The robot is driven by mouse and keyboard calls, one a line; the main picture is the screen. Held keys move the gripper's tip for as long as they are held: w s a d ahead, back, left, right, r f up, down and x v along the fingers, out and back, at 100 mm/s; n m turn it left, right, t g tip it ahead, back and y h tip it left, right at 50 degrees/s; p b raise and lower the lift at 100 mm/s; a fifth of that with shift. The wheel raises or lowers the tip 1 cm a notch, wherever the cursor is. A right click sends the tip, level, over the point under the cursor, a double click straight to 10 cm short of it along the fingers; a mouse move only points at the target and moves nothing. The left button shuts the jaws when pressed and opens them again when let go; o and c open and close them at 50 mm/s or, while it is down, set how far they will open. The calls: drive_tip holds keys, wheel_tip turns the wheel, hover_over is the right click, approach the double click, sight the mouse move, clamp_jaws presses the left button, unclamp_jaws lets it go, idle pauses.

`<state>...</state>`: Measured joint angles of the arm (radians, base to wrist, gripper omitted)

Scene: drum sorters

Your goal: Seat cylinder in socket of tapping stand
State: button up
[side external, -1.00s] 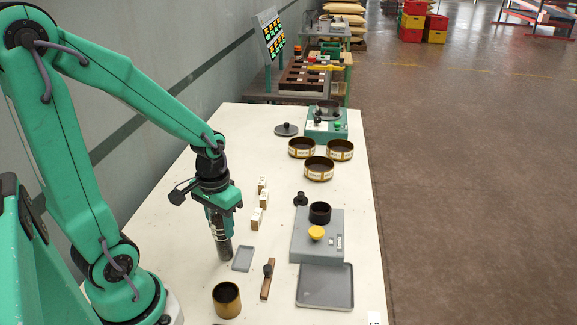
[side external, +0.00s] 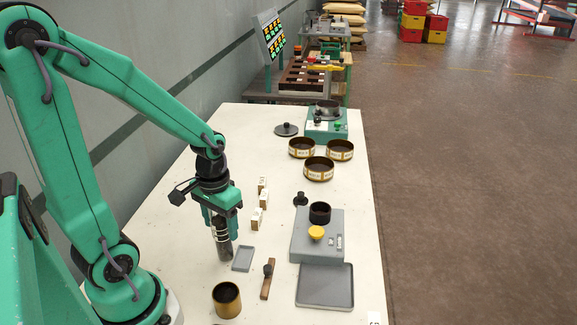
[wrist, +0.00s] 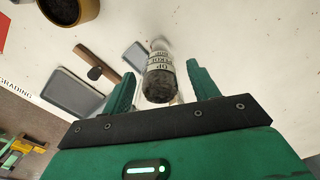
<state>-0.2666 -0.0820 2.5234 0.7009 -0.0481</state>
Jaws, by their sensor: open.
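A grey, dark-speckled cylinder with a printed white label (side external: 223,243) stands on the table below my gripper. In the wrist view the cylinder (wrist: 160,77) is between the two green fingers, with pale gaps on each side. My gripper (side external: 221,228) is open around its upper part; the wrist view also shows the open fingers (wrist: 160,88). The stand is not visible in the wrist view.
A small grey tray (side external: 243,258), a brown brush-like tool (side external: 267,280), a brass cup (side external: 227,300) and a larger grey tray (side external: 325,286) lie near the front. Brown-rimmed sieves (side external: 319,170) are farther back.

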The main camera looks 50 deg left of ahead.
wheel_tip(320, 180, up, 12)
idle(0.7)
idle(0.5)
drive_tip(key=d+r+m+t, duration=0.3)
drive_tip(key=d+t, duration=0.1)
drive_tip(key=d, duration=0.1)
drive_tip(key=shift+s+d+r+t, duration=0.2)
drive_tip(key=shift+s+r+t, duration=0.05)
drive_tip(key=shift+s+t, duration=0.15)
drive_tip(key=shift+o, duration=0.3)
drive_tip(key=shift+s+d+r+m+t, duration=0.1)
drive_tip(key=shift+d+r+m+t, duration=0.2)
drive_tip(key=shift+d+t, duration=0.15)
drive_tip(key=w+a+f+m+g, duration=0.1)
drive_tip(key=a+f+m+g, duration=0.2)
drive_tip(key=a+f+g, duration=0.2)
drive_tip(key=shift+a+f+m+g, duration=0.3)
drive_tip(key=shift+a+f+g, duration=0.05)
drive_tip(key=shift+a, duration=0.4)
drive_tip(key=shift+f, duration=0.1)
